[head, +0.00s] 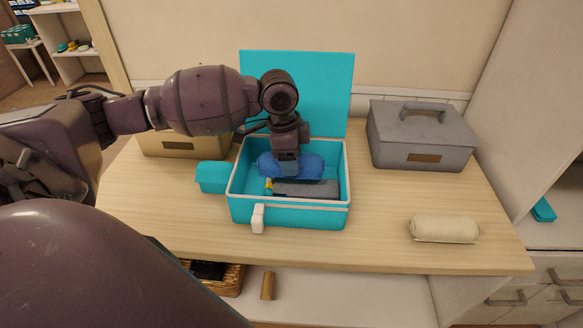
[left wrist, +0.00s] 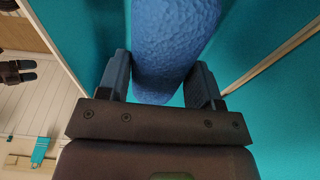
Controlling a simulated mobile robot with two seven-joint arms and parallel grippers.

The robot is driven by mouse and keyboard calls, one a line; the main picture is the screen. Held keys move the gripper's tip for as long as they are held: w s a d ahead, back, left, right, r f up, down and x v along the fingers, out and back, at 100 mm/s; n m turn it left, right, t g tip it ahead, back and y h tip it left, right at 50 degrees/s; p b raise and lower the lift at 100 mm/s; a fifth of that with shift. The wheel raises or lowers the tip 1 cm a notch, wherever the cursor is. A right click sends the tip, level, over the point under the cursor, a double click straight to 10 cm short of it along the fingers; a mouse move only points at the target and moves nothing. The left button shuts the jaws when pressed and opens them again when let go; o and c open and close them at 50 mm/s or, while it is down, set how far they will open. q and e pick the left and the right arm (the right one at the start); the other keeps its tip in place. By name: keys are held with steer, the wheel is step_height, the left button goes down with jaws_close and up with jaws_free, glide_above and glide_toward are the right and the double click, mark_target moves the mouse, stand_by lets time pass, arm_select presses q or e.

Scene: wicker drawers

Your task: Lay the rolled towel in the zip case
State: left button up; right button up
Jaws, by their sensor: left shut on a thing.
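The teal zip case (head: 290,214) stands open on the table with its lid (head: 325,90) raised at the back. A blue rolled towel (head: 309,166) is inside the case, toward its back. My left gripper (head: 287,160) reaches down into the case from above and is shut on the towel's middle. In the left wrist view the blue towel (left wrist: 172,45) lies between the two fingers (left wrist: 165,85), with teal case walls around. Whether the towel rests on the case floor is hard to tell.
A grey slab-like thing (head: 306,189) with a yellow bit beside it lies at the front of the case. A cream roll (head: 444,229) lies at the table's right. A grey box (head: 420,135) and a tan box (head: 186,143) stand behind.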

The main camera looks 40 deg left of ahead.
arm_select(q)
step_height(320, 180, down, 3)
steer(key=shift+f, duration=0.1)
steer(key=shift+f, duration=0.25)
steer(key=o, duration=1)
steer(key=shift+c, duration=0.2)
